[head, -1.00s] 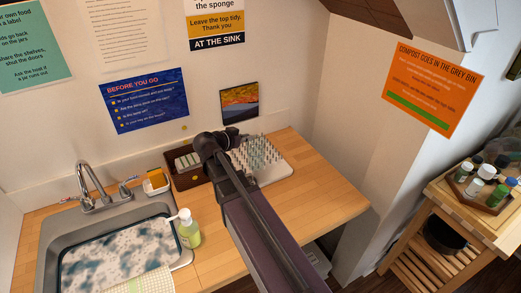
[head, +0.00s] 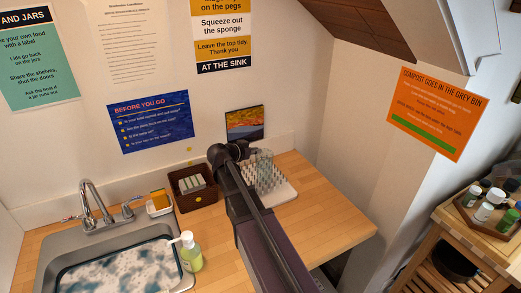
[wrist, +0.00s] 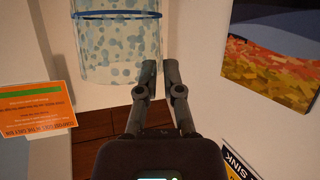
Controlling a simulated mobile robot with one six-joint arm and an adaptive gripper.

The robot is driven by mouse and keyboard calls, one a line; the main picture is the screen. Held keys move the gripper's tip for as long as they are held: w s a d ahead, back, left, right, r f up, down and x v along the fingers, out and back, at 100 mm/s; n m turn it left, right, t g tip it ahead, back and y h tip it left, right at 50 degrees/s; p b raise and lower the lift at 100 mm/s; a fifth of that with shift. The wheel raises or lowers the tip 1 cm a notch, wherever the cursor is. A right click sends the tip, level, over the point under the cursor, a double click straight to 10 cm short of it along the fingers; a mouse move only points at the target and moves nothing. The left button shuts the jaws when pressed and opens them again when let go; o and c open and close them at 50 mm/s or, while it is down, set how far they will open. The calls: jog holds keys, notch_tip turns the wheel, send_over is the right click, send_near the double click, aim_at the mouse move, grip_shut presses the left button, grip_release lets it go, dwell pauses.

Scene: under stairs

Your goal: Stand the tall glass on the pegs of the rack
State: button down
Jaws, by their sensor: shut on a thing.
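The tall glass (head: 265,158) is clear with pale blue-green spots and shows just right of my gripper in the head view, over the rack. In the wrist view the glass (wrist: 115,45) fills the top, with a dark blue band around it. My gripper (wrist: 160,68) has its fingers close together at the glass's near right edge, shut on its wall. In the head view my arm hides most of the gripper (head: 243,150). The white rack (head: 286,193) with several upright pegs is on the wooden counter. I cannot tell whether the glass touches the pegs.
A dark brown box (head: 203,201) with pale items stands left of the rack. A soap bottle (head: 191,252), a sponge holder (head: 159,206) and the sink with its tap (head: 92,205) are further left. A small picture (head: 245,123) leans behind. The counter's right side (head: 325,215) is clear.

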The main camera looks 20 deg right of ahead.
jog(key=w+d, duration=0.3)
jog(key=w, duration=0.2)
jog(key=shift+d+f, duration=0.3)
jog(key=shift+d, duration=0.05)
jog(key=shift+w+d+f+b, duration=0.25)
jog(key=shift+w+f+b, duration=0.1)
jog(key=shift+f+b, duration=0.35)
jog(key=shift+w+d+f+b, duration=0.35)
jog(key=shift+f+b, duration=0.2)
jog(key=shift+b, duration=0.15)
jog(key=shift+w+d+f+b, duration=0.2)
jog(key=shift+w+f+b, duration=0.15)
jog(key=shift+f+b, duration=0.35)
jog(key=shift+f, duration=0.1)
jog(key=c, duration=0.8)
grip_release()
jog(key=shift+r, duration=0.2)
